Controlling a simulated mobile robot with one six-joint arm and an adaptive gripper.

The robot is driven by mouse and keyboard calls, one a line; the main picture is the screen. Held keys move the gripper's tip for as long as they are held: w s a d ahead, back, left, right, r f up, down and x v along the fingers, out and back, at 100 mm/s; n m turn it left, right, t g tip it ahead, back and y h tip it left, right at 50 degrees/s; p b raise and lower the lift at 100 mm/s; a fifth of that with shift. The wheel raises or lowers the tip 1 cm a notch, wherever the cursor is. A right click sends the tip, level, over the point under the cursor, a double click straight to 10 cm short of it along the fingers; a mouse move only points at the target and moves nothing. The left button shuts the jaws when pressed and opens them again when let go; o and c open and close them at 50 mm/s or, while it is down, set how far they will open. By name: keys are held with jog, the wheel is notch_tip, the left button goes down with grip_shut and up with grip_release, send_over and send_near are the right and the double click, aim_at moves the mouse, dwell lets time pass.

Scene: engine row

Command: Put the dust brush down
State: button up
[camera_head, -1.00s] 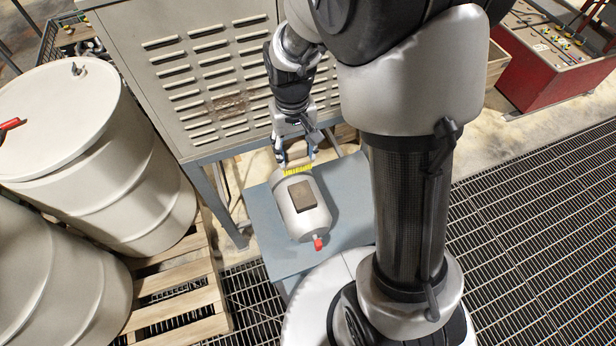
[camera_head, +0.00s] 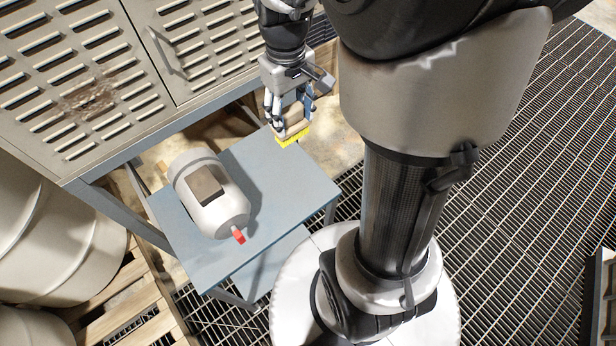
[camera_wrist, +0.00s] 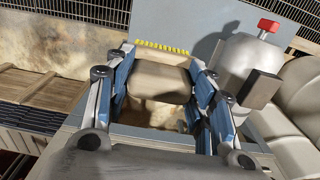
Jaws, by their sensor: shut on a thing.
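The dust brush (camera_head: 293,137) has a tan body and a row of yellow bristles. My gripper (camera_head: 289,112) is shut on its body and holds it near the far right edge of a small blue-grey table (camera_head: 270,169), bristles facing down. In the wrist view the tan body of the dust brush (camera_wrist: 160,80) sits between the two fingers of my gripper (camera_wrist: 158,92), with the yellow bristles beyond it. I cannot tell whether the bristles touch the table.
A grey bottle (camera_head: 212,195) with a red cap lies on the table's left part; the table's right part is bare. A louvred metal cabinet (camera_head: 110,75) stands behind. Pale drums (camera_head: 55,240) and a wooden pallet (camera_head: 135,290) are at the left.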

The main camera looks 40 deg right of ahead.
aim_at(293, 137)
jog(key=shift+s+d+f, duration=0.15)
jog(key=shift+f, duration=0.35)
notch_tip(293, 137, down, 19)
jog(key=b, duration=0.6)
jog(key=shift+b, duration=0.35)
jog(key=shift+f, duration=0.15)
jog(key=o, duration=1.1)
notch_tip(293, 137, up, 12)
jog(key=p, duration=0.4)
jog(key=shift+r, duration=0.25)
jog(key=s+a+r+t, duration=0.4)
jog(key=s+a+r, duration=0.7)
jog(key=s+r, duration=0.2)
jog(key=shift+s+r+t, duration=0.2)
jog(key=shift+r+t, duration=0.1)
jog(key=shift+r, duration=0.45)
